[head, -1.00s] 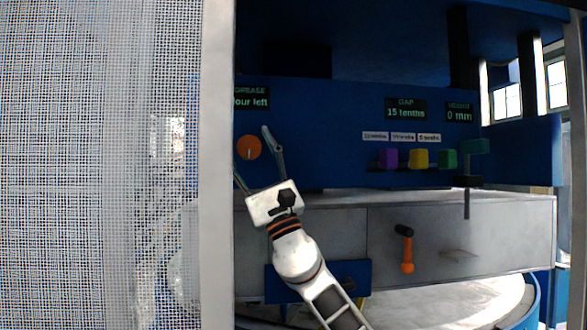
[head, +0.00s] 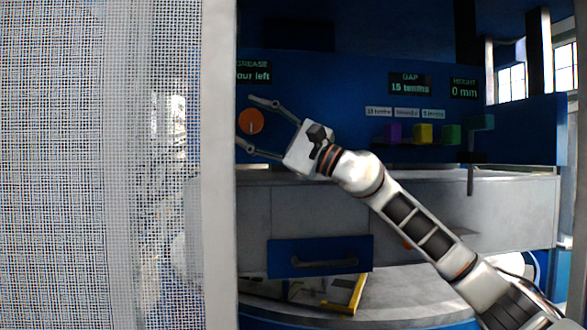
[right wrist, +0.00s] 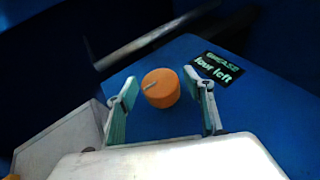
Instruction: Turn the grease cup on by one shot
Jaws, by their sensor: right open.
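The grease cup is an orange round knob (head: 251,121) with a pale pointer mark, on the blue panel at the left of the head view. It also shows in the right wrist view (right wrist: 161,88), between and beyond the fingertips. My right gripper (head: 247,123) is open, with one finger above the knob and one below it in the head view. I cannot tell whether either finger touches it. The display (right wrist: 217,68) beside the knob reads GREASE, four left, its first letter partly cut off or blurred. My left gripper is not in view.
A mesh guard with a pale post (head: 220,180) fills the left side. Purple (head: 392,133), yellow (head: 423,133) and green (head: 452,134) blocks sit on the right of the panel. A blue drawer (head: 320,256) is below, above a yellow-edged item (head: 330,292).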

